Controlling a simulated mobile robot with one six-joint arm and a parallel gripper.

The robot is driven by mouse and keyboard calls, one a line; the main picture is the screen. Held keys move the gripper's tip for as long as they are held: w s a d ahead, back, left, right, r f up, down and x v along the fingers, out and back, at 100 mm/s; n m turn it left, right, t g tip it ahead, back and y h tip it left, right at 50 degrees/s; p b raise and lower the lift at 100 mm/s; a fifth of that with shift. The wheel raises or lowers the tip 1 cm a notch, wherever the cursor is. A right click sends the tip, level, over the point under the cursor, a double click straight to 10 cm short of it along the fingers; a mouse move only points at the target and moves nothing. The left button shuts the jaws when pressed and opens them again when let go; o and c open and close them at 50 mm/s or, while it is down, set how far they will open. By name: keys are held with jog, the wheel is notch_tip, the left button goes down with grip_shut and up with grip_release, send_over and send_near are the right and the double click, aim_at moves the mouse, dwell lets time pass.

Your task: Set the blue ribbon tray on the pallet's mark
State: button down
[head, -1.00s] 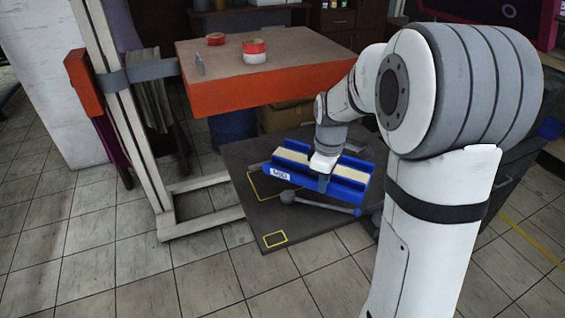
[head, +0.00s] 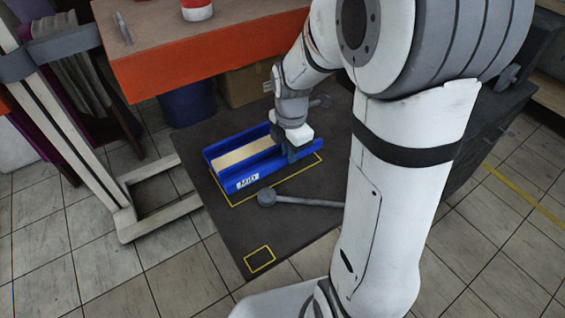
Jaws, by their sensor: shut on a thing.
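The blue ribbon tray (head: 268,170) has a pale inside and a white label on its near left side. It lies over the large yellow outline (head: 316,164) on the dark pallet (head: 225,228). The outline shows along the tray's near side, near left corner and right end; the rest is hidden by the tray and my arm. The tray runs roughly along the outline. I cannot tell whether its base touches the pallet. My gripper (head: 291,155) is shut on the tray's near wall toward its right end.
A dark rod with a round knob (head: 266,197) lies on the pallet just in front of the tray. A small yellow outline (head: 260,258) is at the near corner. An orange-sided table (head: 210,65) stands behind, and a white post frame (head: 75,130) at left.

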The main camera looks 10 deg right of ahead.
notch_tip(320, 180, down, 2)
jog(key=shift+w+d, duration=0.1)
jog(key=shift+d, duration=0.05)
jog(key=shift+f, duration=1.8)
jog(key=shift+f+b, duration=0.2)
jog(key=shift+b, duration=0.2)
jog(key=c, duration=1.5)
grip_release()
jog(key=shift+r, duration=0.1)
